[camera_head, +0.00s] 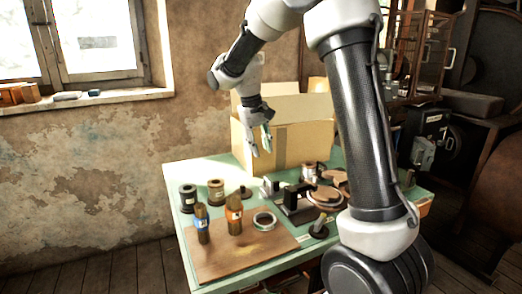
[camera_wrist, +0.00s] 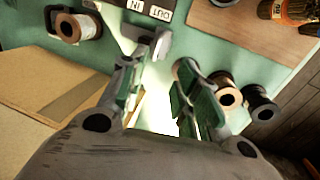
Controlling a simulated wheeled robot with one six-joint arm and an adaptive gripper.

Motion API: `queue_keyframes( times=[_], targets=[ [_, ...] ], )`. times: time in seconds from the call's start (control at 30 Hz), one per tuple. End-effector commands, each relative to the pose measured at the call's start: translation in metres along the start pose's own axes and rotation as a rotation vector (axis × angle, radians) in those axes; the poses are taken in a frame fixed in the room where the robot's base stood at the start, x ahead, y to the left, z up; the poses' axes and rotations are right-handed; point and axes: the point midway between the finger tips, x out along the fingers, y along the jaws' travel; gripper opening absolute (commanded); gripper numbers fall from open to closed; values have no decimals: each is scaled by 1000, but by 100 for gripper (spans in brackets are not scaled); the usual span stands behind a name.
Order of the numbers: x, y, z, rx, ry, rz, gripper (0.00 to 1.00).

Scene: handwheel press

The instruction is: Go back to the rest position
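My gripper (camera_head: 260,148) hangs over the far part of the green table (camera_head: 176,178), in front of the cardboard box (camera_head: 310,140). Its fingers point down and stand apart with nothing between them. In the wrist view the two green-padded fingers (camera_wrist: 172,62) are spread over bare tabletop. A dark press-like fixture (camera_head: 292,198) stands on the table to the right of and below my gripper. Labels reading "IN" and "OUT" (camera_wrist: 150,8) show upside down at the top of the wrist view.
Spools (camera_head: 216,190), a round tin (camera_head: 264,221) and brush-like items with orange and blue bands (camera_head: 234,214) stand around a wooden board (camera_head: 218,264). The box (camera_wrist: 30,85) also fills the wrist view's left. A window (camera_head: 95,40) is at left; a cabinet (camera_head: 425,50) is at right.

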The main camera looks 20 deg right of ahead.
Motion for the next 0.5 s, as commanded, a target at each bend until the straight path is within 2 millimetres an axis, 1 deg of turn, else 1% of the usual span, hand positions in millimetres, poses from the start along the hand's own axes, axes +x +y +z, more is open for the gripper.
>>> queue_keyframes(
  times=[0.37, 0.47, 0.5],
  targets=[
    [0, -1, -1, -23, 3, -3, 32],
    [17, -7, 16, -63, -33, -23, 32],
    [22, -8, 30, -78, -49, -33, 32]
  ],
)
